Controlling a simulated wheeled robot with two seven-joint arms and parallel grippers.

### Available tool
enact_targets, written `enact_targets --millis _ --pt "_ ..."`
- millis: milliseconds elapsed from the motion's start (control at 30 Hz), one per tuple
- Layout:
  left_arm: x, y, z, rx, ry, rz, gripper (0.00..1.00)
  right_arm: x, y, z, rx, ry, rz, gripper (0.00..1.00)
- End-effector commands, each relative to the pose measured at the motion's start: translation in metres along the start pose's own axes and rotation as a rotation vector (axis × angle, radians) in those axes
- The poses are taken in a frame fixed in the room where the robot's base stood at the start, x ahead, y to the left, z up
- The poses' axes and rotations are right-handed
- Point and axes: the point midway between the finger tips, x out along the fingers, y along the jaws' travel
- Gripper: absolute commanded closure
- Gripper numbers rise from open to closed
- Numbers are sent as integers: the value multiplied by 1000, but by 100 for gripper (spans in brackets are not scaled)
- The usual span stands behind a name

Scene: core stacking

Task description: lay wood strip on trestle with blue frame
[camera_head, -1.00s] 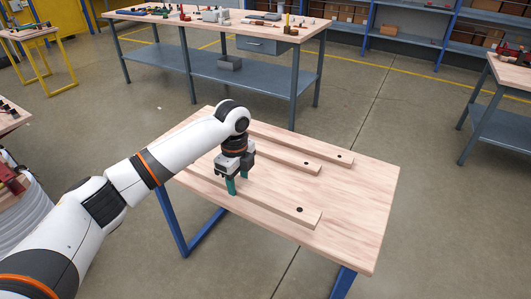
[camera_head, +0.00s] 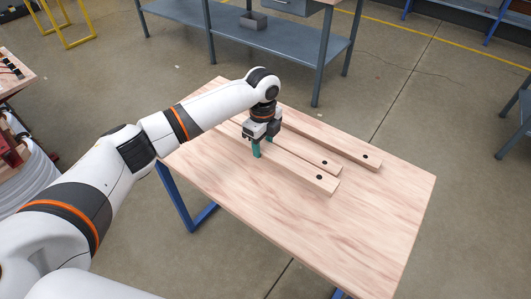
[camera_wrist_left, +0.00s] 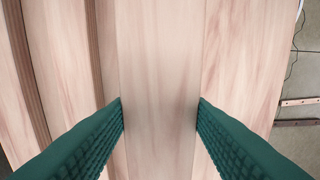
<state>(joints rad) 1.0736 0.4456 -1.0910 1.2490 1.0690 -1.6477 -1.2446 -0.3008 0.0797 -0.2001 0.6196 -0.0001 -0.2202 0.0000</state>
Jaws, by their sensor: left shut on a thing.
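The trestle (camera_head: 370,230) has a pale wood top and a blue frame (camera_head: 177,198). Three long wood strips with dark holes near their ends lie along its top. The far strip (camera_head: 335,142) and middle strip (camera_head: 305,153) are beside the near strip (camera_head: 300,173). My left gripper (camera_head: 262,147) points down and is shut on the near strip, with green fingers on both long sides. In the left wrist view the held strip (camera_wrist_left: 160,60) runs between the fingers, with the other strips to its left. I cannot tell whether it touches the top. My right gripper is out of view.
A workbench with a grey lower shelf (camera_head: 230,28) stands behind the trestle. Another table stands at the left edge, with a white ribbed object (camera_head: 30,180) in front of it. The near right part of the trestle top is bare.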

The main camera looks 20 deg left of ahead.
Motion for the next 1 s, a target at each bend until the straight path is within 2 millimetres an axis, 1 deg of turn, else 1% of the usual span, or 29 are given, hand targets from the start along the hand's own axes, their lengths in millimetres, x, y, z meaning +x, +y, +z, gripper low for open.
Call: enact_targets --millis 67,300,367,767,800,867,900,933,1000 --pt "6 0 0 0 -1 0 92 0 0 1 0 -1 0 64" --pt "43 0 1 1 -2 0 92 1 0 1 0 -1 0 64" --pt "49 0 1 1 -1 0 92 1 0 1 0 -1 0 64" --pt "54 0 0 1 -1 2 92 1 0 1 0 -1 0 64" --pt "56 0 0 1 0 0 53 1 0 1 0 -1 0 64" --pt "55 0 0 1 0 1 43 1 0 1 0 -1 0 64" --pt "55 0 0 1 0 0 37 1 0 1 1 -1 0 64" --pt "55 0 0 1 0 0 33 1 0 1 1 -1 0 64" --pt "55 0 0 1 0 0 33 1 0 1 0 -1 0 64"
